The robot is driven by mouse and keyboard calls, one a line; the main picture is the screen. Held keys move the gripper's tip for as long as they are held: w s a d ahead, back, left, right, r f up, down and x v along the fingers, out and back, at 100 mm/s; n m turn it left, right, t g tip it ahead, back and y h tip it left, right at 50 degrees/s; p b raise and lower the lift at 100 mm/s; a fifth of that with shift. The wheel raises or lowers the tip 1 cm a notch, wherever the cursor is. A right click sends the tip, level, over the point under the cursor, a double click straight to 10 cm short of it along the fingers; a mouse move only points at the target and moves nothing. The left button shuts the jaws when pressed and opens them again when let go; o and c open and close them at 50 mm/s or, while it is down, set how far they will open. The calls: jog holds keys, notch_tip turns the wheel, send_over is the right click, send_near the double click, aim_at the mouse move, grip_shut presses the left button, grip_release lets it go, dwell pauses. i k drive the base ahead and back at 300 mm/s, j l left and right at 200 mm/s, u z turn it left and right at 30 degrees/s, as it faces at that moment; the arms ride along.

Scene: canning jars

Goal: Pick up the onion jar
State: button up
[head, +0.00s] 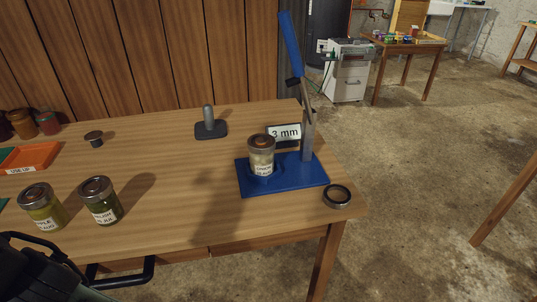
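The onion jar (262,161) is a small glass jar with pale contents, a metal lid with an orange-brown centre and a white label. The label is small, but seems to read onion. It stands upright on the blue base (300,181) of a lever press, left of the press's upright post. My gripper (82,262) is at the lower left, near the table's front edge and well away from this jar. Its black fingers look spread apart and empty, though they are partly cut off by the picture's edge.
A blue lever (290,45) rises above the press. A "3 mm" sign (284,132) is behind the jar. A dark ring (337,196) lies right of the base.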

aim_at(262, 157)
jog(key=i+l+z, duration=0.15)
jog(key=l+z, duration=0.2)
jog(key=i+l+z, duration=0.15)
jog(key=l+z, duration=0.15)
